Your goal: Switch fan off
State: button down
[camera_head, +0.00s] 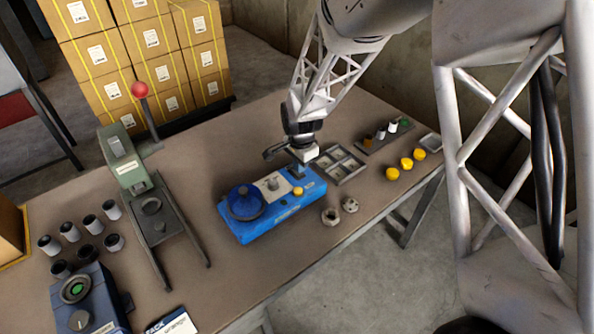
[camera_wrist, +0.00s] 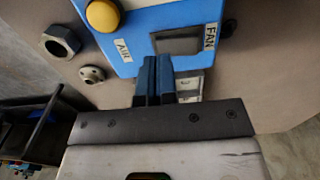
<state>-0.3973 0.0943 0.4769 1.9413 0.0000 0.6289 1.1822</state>
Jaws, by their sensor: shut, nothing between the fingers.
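The blue machine (camera_head: 270,217) stands on the table, with a round blue lid (camera_head: 245,201) at its left end. In the wrist view its panel (camera_wrist: 140,48) carries a FAN label (camera_wrist: 210,37) beside a dark rectangular recess or switch (camera_wrist: 180,42). Which way that switch is set I cannot tell. A yellow button (camera_wrist: 103,15) sits by the AIR label; it also shows in the head view (camera_head: 298,191). My gripper (camera_head: 297,173) is at the machine's right end. Its blue-dark fingers (camera_wrist: 153,62) are shut and empty, with tips near the switch's edge; contact is unclear.
Two metal nuts (camera_head: 331,215) (camera_head: 350,205) lie in front of the machine. A grey-green lever press (camera_head: 150,207) stands to the left.

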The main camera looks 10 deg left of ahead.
aim_at(301, 175)
jog(key=shift+r, duration=2)
jog(key=shift+d+r, duration=0.15)
jog(key=shift+r, duration=0.05)
jog(key=s+d+r+n+t, duration=0.1)
jog(key=s+d+r+n, duration=0.1)
jog(key=s+d+r, duration=0.55)
jog(key=s+d+r+n, duration=0.2)
jog(key=s+d+r, duration=0.3)
jog(key=d+r, duration=0.4)
jog(key=s+d+r+n, duration=0.2)
jog(key=s+d+r, duration=0.1)
jog(key=s, duration=0.6)
jog(key=s+d+r+n+t, duration=0.1)
jog(key=s+d+r+n, duration=0.1)
jog(key=s+d, duration=0.4)
jog(key=s+r, duration=0.1)
jog(key=s, duration=0.3)
jog(key=shift+r+n+t, duration=0.25)
jog(key=shift+n+t, duration=0.05)
jog(key=shift+n, duration=0.1)
